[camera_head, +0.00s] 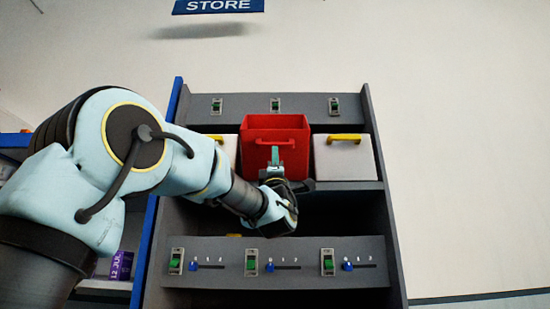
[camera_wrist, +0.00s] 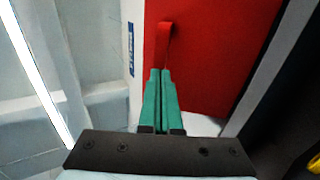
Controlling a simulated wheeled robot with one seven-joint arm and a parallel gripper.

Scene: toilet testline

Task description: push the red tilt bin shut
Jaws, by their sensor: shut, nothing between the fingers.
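The red tilt bin (camera_head: 290,132) is in the middle of the shelf row in the head view, tilted outward with its open top showing. Its red front and red handle fill much of the wrist view, with the front (camera_wrist: 215,60) on the right and the handle (camera_wrist: 164,45) at upper middle. My gripper (camera_head: 275,155) is in front of the bin, its green fingers pointing up at the handle. In the wrist view the fingers (camera_wrist: 159,75) are together and empty, their tips at the handle's lower end. I cannot tell whether they touch it.
White bins with yellow handles flank the red one, the right one (camera_head: 343,157) in clear view and the left one (camera_head: 226,146) partly behind my arm. Green switches (camera_head: 251,263) and blue sliders line the lower panel (camera_head: 290,250). A dark open space lies between bins and panel.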

